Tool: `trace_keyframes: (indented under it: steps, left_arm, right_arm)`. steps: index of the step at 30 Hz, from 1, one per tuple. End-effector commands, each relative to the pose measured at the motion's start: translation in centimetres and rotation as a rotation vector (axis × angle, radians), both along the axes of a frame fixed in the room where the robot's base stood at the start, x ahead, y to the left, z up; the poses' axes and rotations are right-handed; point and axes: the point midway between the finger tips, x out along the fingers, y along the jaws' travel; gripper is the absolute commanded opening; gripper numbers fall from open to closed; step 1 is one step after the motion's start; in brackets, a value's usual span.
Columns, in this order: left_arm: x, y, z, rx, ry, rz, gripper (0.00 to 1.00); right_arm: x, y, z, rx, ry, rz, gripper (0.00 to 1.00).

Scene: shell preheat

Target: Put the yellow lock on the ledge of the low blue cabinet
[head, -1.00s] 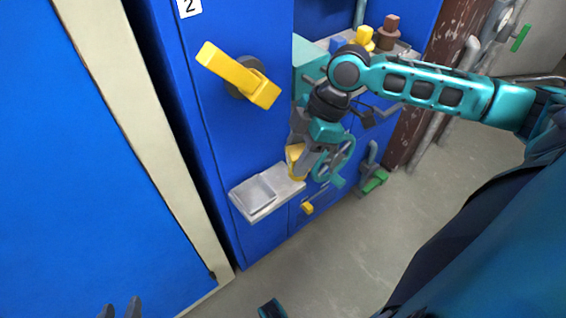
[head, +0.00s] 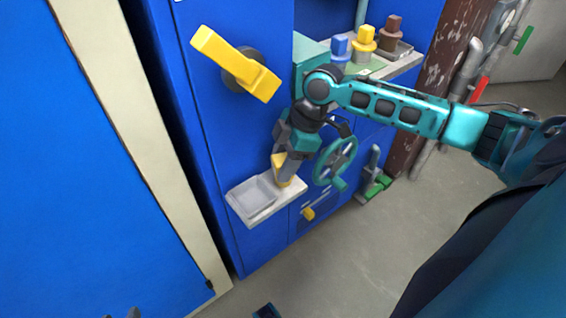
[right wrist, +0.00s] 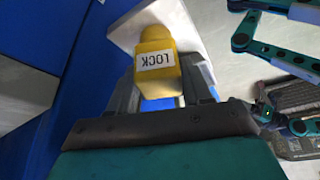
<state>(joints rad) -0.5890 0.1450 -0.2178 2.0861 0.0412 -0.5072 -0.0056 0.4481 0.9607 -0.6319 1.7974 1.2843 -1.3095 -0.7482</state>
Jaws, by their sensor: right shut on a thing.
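The yellow lock (right wrist: 158,66) carries a white label reading LOCK in the right wrist view. My right gripper (right wrist: 163,80) is shut on it, one finger on each side. In the head view the lock (head: 281,170) shows partly behind the fingers of my right gripper (head: 287,172). It is at the right part of the pale ledge (head: 285,196) on the low blue cabinet (head: 243,238). I cannot tell whether the lock touches the ledge. Only dark fingertips of my left gripper (head: 133,312) show at the bottom edge; their opening is unclear.
A grey tray (head: 252,197) lies on the ledge's left part. A large yellow handle (head: 236,64) juts out above. A teal handwheel (head: 335,162) stands right of my gripper.

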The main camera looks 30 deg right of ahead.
Motion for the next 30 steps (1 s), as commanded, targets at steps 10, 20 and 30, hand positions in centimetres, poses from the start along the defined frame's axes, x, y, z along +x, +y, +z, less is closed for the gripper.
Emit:
trace_keyframes:
  steps: [10,20,30]
  left_arm:
    - [0.3,-0.1,0.7,-0.002,-0.017,-0.002,0.43]
    - [0.2,0.0,0.5,0.001,-0.009,-0.003,0.43]
    - [-0.1,0.3,2.4,0.005,-0.010,0.001,0.43]
  right_arm:
    - [0.0,0.0,-0.2,0.000,0.001,0.000,0.59]
    - [-0.1,-0.2,0.6,-0.001,-0.001,0.000,0.59]
    - [-0.8,-2.7,7.0,-0.003,-0.001,-0.001,0.59]
